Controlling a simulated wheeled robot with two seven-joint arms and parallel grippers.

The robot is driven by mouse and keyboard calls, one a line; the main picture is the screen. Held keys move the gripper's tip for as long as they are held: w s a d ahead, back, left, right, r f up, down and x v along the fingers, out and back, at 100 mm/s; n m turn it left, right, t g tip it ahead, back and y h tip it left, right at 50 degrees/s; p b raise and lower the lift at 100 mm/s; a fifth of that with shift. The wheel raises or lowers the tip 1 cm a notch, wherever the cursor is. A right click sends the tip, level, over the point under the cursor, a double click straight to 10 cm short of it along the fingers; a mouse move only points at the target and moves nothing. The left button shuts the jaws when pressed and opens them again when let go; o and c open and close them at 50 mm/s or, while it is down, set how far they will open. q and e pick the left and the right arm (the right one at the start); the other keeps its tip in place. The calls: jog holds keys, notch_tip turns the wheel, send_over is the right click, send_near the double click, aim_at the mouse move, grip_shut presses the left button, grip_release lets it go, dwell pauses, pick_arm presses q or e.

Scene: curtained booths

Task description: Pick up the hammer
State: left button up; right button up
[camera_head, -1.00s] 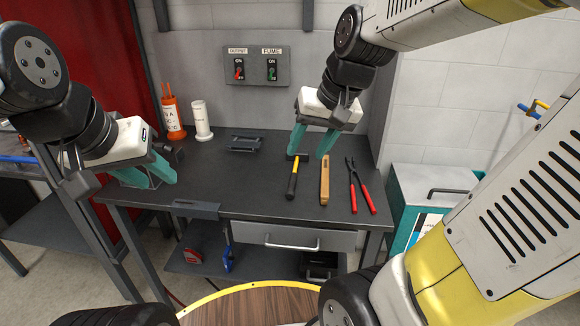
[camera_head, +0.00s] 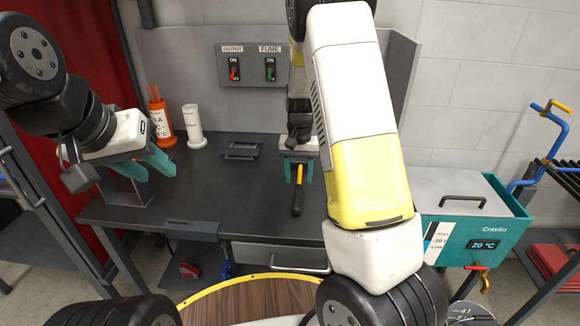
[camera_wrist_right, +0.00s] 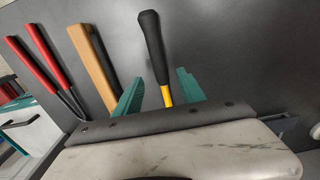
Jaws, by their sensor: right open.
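The hammer (camera_head: 297,196) lies on the dark workbench (camera_head: 215,185), with a black grip toward the front edge and a yellow shaft. Its head is hidden under my right gripper. My right gripper (camera_head: 298,171) is open, with its teal fingers on either side of the yellow shaft and a gap to each side. In the right wrist view the hammer's black grip (camera_wrist_right: 153,45) extends out beyond the fingers (camera_wrist_right: 158,88). I cannot tell how high the fingertips are above the bench. My left gripper (camera_head: 151,167) is open and empty over the bench's left end.
In the right wrist view a wooden-handled tool (camera_wrist_right: 90,60) and red-handled pliers (camera_wrist_right: 40,62) lie beside the hammer. An orange container (camera_head: 160,120), a white cylinder (camera_head: 193,125) and a dark tray (camera_head: 241,149) stand farther back. A teal cooler box (camera_head: 465,235) stands right of the bench.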

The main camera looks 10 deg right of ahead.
aim_at(298, 189)
jog(key=f, duration=0.5)
jog(key=shift+s+a+f, duration=0.1)
jog(key=shift+s, duration=0.1)
grip_shut()
